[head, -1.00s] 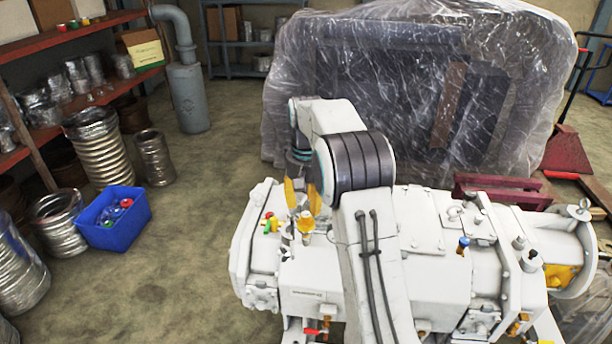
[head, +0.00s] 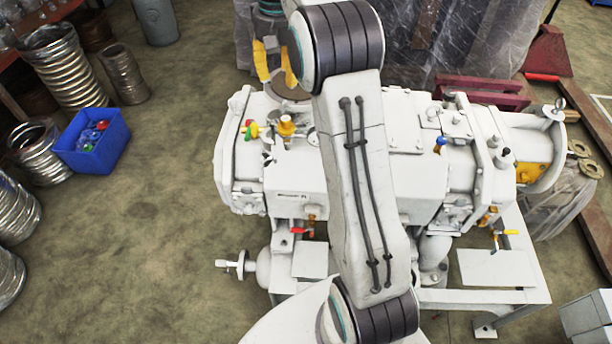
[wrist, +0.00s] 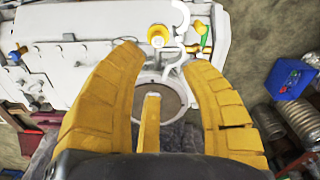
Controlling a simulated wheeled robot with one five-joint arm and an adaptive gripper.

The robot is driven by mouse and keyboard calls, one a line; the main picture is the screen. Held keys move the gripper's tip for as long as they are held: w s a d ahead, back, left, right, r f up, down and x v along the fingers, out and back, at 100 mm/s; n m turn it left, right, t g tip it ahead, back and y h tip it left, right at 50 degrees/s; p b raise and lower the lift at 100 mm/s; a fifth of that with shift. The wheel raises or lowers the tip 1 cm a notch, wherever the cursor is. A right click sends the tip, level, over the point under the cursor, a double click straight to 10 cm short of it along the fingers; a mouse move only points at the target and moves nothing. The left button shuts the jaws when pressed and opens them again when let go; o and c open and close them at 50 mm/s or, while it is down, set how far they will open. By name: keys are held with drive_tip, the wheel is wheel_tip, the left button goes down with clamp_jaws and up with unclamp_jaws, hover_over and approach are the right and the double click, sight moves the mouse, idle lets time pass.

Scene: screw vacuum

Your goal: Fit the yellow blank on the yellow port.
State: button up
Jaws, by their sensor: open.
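My gripper (head: 277,82) is open, with its yellow fingers hanging over the far edge of the white pump. In the wrist view my gripper (wrist: 163,56) has nothing visible between its fingertips. A round yellow fitting (head: 287,126) stands upright on the pump top, on the near side of my gripper. It also shows in the wrist view (wrist: 158,35), beyond the fingertips. I cannot tell whether it is the bare yellow port or carries the yellow blank. Beside it is a cluster of green, red and yellow parts (head: 250,130); whether one is the blank is unclear.
A round grey flange (head: 289,92) lies close to my fingers. A blue-topped fitting (head: 440,143) stands farther right on the pump. A blue bin (head: 94,149) with red and blue pieces sits on the floor left, near metal hoses (head: 69,70). Floor between bin and pump is clear.

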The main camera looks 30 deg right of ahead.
drive_tip(key=s+a+r+n+t, duration=0.1)
drive_tip(key=s+a+r, duration=0.3)
drive_tip(key=s, duration=0.4)
drive_tip(key=s+a+f+n+t, duration=0.1)
drive_tip(key=s+a+f, duration=0.2)
drive_tip(key=s, duration=0.7)
drive_tip(key=s+a+f+n+t, duration=0.1)
drive_tip(key=s+f, duration=0.3)
drive_tip(key=s, duration=0.6)
drive_tip(key=shift+s+a+f+n+t, duration=0.2)
drive_tip(key=shift+s+a+n+t, duration=0.15)
drive_tip(key=shift+a+t, duration=0.4)
